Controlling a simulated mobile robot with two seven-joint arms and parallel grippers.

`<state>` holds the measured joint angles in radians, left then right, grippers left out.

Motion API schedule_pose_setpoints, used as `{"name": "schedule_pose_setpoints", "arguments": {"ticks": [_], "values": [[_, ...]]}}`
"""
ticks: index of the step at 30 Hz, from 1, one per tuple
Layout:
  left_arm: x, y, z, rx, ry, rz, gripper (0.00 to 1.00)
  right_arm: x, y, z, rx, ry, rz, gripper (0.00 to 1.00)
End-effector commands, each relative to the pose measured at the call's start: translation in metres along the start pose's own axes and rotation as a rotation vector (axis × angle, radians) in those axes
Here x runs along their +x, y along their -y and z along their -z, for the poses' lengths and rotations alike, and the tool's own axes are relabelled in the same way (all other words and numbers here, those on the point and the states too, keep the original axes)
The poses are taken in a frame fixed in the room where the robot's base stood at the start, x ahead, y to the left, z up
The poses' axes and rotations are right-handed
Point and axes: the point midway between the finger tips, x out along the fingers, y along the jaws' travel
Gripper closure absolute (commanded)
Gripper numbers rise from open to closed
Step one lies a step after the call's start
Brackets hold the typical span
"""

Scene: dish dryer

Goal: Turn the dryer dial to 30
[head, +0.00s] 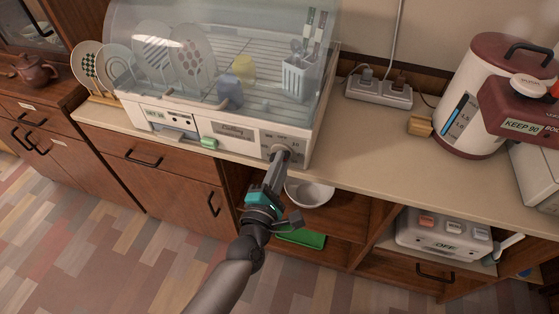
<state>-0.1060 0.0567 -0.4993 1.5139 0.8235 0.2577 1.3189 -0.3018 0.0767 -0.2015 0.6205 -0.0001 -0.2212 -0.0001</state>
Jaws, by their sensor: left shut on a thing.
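The dish dryer (234,131) stands on the counter at the upper left, with a clear cover over plates, cups and a cutlery holder. Its dial (279,149) is at the right end of the front panel, mostly hidden by my left gripper. My left gripper (280,156) reaches up to the panel and is shut on the dial. The numbers around the dial are too small and covered to read, so its setting cannot be told. My right gripper is not in view.
A power strip (379,93) and a red and white water boiler (470,95) stand to the right on the counter (370,140). A white bowl (310,192) and a green tray (301,238) sit on open shelves below.

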Motion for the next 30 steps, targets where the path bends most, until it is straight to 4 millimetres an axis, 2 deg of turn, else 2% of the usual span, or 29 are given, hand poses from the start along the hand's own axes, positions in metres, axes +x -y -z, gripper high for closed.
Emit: {"name": "schedule_pose_setpoints", "arguments": {"ticks": [30], "values": [[0.000,0.010,0.005,0.963,0.000,0.001,1.00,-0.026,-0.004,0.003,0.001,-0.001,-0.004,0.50]]}}
